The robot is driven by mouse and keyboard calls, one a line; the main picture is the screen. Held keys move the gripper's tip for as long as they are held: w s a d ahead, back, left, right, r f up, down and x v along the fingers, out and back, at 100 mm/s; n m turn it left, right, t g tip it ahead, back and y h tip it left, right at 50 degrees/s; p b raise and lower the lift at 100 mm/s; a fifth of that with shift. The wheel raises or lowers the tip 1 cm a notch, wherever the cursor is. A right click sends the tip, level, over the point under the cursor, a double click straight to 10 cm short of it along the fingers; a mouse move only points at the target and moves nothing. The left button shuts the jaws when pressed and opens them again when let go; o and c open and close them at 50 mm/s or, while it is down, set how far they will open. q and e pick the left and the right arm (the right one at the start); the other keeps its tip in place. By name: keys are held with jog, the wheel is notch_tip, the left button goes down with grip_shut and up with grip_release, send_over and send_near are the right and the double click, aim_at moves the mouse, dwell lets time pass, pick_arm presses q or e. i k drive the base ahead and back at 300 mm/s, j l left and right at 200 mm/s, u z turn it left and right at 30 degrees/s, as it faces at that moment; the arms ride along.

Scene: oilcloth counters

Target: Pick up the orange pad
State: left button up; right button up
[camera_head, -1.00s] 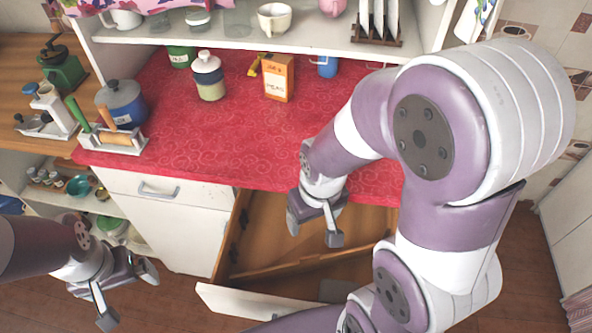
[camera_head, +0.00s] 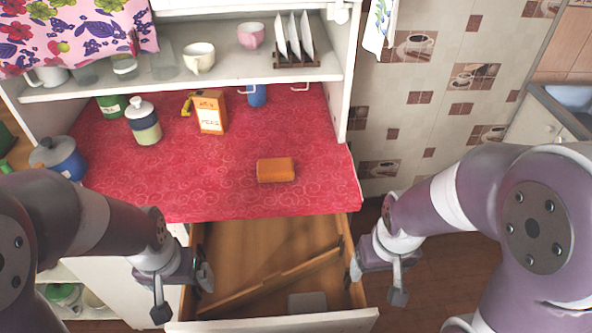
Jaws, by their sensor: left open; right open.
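The orange pad (camera_head: 276,170) is a small orange-brown block lying flat on the red oilcloth counter (camera_head: 230,190), toward its right side. Nothing touches it. My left gripper (camera_head: 183,296) is open and empty, low at the left of the open drawer, in front of the counter and below the pad in the picture. My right gripper (camera_head: 377,284) is open and empty at the right side of the drawer, also below the pad in the picture. Neither gripper is at the pad.
An open drawer (camera_head: 225,260) with a divider and a grey item (camera_head: 307,302) juts out below the counter. The cloth around the pad is clear.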

aim_at(275, 169)
jog(key=i+l+u, duration=0.15)
jog(key=l, duration=0.25)
jog(key=i+l+u, duration=0.2)
jog(key=l, duration=0.2)
jog(key=l+u, duration=0.15)
jog(key=l, duration=0.25)
jog(key=i+l+u, duration=0.15)
jog(key=l, duration=0.3)
